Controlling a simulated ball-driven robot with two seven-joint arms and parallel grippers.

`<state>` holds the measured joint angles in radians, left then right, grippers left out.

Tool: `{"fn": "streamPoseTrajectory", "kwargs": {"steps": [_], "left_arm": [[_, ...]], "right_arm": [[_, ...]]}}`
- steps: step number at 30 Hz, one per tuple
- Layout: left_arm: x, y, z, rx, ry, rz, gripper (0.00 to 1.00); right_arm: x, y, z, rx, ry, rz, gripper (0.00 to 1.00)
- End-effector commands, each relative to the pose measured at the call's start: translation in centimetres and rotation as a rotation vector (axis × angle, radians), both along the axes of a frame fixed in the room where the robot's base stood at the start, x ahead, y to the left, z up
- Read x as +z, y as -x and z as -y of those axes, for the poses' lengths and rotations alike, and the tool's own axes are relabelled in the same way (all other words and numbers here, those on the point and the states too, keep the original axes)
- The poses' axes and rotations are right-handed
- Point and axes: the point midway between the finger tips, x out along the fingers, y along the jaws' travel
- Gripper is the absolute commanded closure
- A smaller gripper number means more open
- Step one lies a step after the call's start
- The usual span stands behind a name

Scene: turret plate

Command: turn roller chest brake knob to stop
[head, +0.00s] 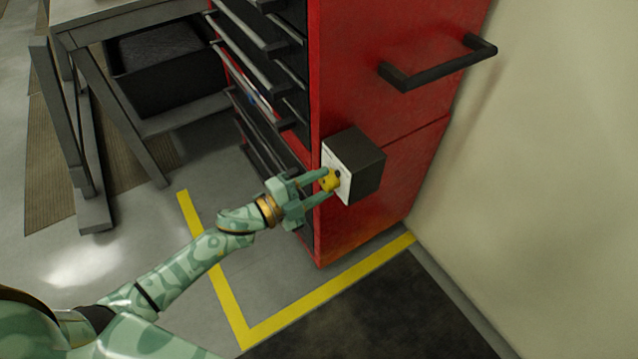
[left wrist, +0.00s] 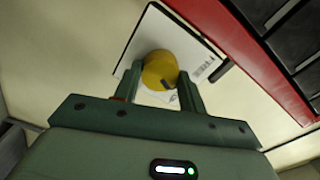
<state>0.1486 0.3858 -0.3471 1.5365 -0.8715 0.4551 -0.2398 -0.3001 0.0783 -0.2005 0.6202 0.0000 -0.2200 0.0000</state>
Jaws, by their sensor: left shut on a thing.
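The red roller chest (head: 385,120) stands against the wall, its drawers facing left in the head view. A dark brake box (head: 365,165) with a white face plate is fixed on its side. The yellow brake knob (head: 330,181) sits on that plate. My left gripper (head: 328,184) is shut on the knob, one finger on each side. In the left wrist view the knob (left wrist: 160,70) shows round between the fingers, with a dark mark at its lower right. The white plate (left wrist: 190,45) shows behind it; its markings are too small to read. My right gripper is not in view.
A black handle (head: 440,65) sticks out above the box. A bench with a dark bin (head: 165,65) stands at the left. Yellow floor tape (head: 225,285) and a dark mat (head: 375,310) lie on the floor in front. The pale wall (head: 560,150) is close on the right.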

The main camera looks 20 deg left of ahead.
Motion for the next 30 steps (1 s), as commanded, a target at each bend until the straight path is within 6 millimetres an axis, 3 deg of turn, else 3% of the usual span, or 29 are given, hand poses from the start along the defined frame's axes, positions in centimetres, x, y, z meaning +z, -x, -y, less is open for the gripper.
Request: {"fn": "streamPoseTrajectory", "kwargs": {"steps": [13, 30], "left_arm": [[0.14, -0.18, -0.21, 0.004, -0.237, 0.187, 0.82], [0.36, -0.26, -0.27, 0.006, -0.300, 0.240, 0.82]], "right_arm": [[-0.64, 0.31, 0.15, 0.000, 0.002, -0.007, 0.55], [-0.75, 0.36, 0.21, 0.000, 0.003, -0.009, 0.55]]}}
